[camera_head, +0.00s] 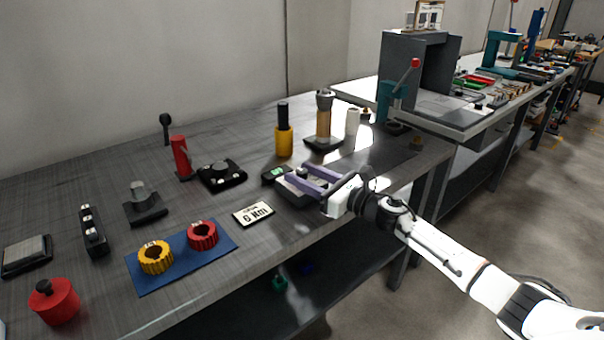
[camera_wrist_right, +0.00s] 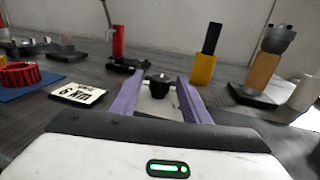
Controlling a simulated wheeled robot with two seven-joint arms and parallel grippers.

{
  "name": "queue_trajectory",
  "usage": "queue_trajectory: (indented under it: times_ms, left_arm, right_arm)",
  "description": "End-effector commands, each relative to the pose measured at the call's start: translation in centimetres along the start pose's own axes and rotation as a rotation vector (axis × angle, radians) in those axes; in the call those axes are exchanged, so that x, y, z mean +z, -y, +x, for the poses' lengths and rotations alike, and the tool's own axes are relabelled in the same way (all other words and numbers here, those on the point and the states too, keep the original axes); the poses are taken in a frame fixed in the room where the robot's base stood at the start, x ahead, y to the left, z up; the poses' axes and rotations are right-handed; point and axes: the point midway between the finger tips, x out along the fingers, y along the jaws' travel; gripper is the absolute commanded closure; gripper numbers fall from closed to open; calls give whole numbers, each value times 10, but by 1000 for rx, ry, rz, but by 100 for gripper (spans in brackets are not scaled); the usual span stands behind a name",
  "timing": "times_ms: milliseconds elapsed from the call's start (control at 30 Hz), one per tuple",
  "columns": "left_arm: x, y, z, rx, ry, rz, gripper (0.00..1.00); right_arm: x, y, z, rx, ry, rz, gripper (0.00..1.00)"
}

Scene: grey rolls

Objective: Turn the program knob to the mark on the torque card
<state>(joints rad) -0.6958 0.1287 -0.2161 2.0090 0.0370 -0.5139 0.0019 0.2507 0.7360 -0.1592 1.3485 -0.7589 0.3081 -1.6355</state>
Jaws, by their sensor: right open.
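The torque card (camera_head: 253,214) is a white plate reading "6 Nm" with a dark border, lying flat on the bench; the right wrist view shows it too (camera_wrist_right: 78,94). A black knob (camera_wrist_right: 160,85) stands on a pale surface between the purple fingers of my right gripper (camera_wrist_right: 158,78). In the head view my right gripper (camera_head: 287,174) is open over a grey unit (camera_head: 290,196) with a small green display (camera_head: 277,174). The fingers stand apart, with the knob seen between them; I cannot tell whether they touch it. The knob's pointer and marks are not readable. My left gripper is out of view.
A blue mat (camera_head: 180,262) with yellow and red rings lies left of the card. A yellow holder (camera_head: 284,141) and a wooden-bodied tool (camera_head: 323,121) stand behind the grey unit. A red upright object (camera_head: 180,157) and a black fixture (camera_head: 222,175) stand farther left.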

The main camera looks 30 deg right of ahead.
Motion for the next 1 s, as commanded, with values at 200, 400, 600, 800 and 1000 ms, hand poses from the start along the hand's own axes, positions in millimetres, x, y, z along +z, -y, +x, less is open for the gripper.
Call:
queue_trajectory:
  times_ms: [200, 400, 600, 800, 1000]
  left_arm:
    - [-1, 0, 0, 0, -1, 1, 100]
    - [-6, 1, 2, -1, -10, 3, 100]
    - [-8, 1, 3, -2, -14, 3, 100]
    - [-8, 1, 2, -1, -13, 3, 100]
    - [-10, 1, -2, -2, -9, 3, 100]
  right_arm:
    - [0, 0, 8, 1, 0, -1, 57]
    - [0, 0, 7, 1, 0, -1, 57]
    - [0, 0, 7, 1, 0, 0, 91]
    - [0, -1, 7, -4, 0, 0, 99]
    - [2, -2, 7, -53, 1, 2, 99]
